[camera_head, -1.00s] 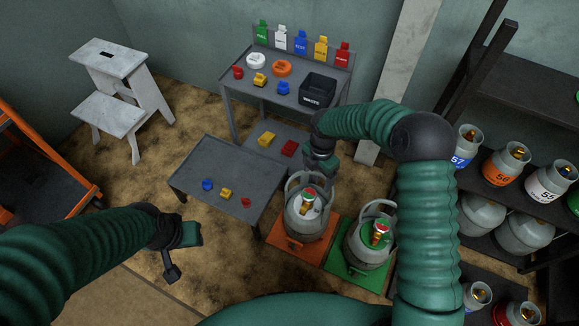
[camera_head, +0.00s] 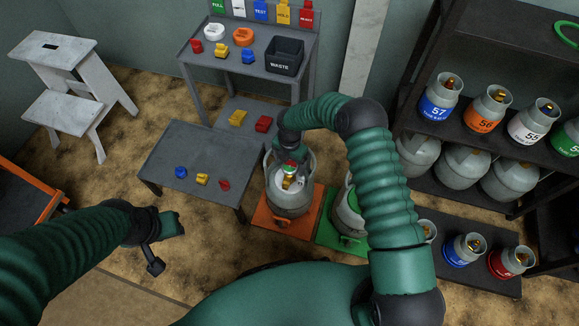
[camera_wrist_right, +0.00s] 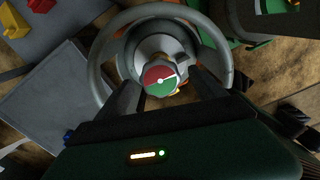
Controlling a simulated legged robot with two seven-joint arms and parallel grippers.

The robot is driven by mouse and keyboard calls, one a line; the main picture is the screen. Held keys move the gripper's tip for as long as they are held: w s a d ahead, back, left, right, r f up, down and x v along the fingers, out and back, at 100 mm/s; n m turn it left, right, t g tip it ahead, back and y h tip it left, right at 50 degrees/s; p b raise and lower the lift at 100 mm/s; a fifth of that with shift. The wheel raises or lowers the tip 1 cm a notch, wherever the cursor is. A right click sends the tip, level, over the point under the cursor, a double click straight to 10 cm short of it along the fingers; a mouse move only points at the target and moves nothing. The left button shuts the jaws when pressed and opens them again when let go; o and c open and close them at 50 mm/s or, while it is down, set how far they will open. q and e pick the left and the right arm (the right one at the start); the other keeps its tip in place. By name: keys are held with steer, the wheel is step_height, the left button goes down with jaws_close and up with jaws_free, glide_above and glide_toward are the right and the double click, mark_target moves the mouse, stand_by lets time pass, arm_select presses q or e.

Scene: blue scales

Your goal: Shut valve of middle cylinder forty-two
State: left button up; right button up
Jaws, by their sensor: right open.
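A grey gas cylinder (camera_head: 288,199) with a round collar stands upright on an orange scale (camera_head: 287,225). Its valve knob (camera_wrist_right: 160,80), half red and half green, shows inside the collar ring in the right wrist view. No number on this cylinder is readable. My right gripper (camera_head: 289,155) is over it, pointing down, open, with one finger on each side of the knob; I cannot tell whether they touch it. A second cylinder (camera_head: 346,212) on a green scale (camera_head: 340,238) is partly hidden by my right arm. My left gripper (camera_head: 167,228) hangs at the left, away from the cylinders.
A low grey table (camera_head: 190,160) with small blue, yellow and red pieces is left of the cylinders. Behind it stands a workbench (camera_head: 200,66) with a black waste bin (camera_head: 284,56). A dark rack (camera_head: 440,130) of numbered cylinders is at right. A white step stool (camera_head: 68,100) is at left.

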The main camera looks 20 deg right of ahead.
steer(key=shift+f, duration=0.15)
steer(key=c, duration=1.4)
